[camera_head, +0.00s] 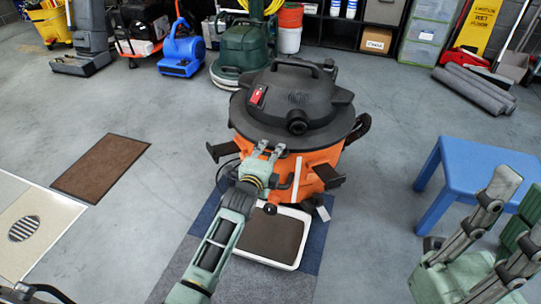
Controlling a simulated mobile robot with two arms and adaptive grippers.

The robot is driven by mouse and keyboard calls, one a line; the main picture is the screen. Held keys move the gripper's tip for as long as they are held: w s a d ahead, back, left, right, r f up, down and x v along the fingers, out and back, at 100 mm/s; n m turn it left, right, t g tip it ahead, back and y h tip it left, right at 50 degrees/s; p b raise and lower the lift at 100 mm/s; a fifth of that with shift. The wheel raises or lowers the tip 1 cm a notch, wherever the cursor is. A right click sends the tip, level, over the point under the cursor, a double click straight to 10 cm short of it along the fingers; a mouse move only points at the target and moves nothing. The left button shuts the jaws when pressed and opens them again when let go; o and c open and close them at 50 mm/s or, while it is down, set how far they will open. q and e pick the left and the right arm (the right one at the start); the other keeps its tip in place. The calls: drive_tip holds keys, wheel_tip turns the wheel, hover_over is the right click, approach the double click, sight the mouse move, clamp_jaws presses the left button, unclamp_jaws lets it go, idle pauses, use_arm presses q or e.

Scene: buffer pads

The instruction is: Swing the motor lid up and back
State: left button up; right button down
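An orange vacuum drum (318,160) stands on the floor. Its black motor lid (292,92), with a top handle (297,64) and a red switch (258,95), sits level on the drum. Black latch-like pieces stick out at the left (222,150) and right (328,175) of the drum. My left gripper (271,148) is at the front of the drum, just below the lid's rim. Its two fingers point up with a small gap; whether they touch or hold anything is unclear. My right gripper (512,228) is open and empty at the lower right, away from the vacuum.
A blue stool (470,172) stands to the right. A white tray with a brown pad (272,240) lies in front of the drum. A brown mat (100,168) lies on clear floor at left. A green machine (243,48) and shelves (345,32) stand behind.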

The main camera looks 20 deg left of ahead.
use_arm(q)
clamp_jaws()
idle(0.5)
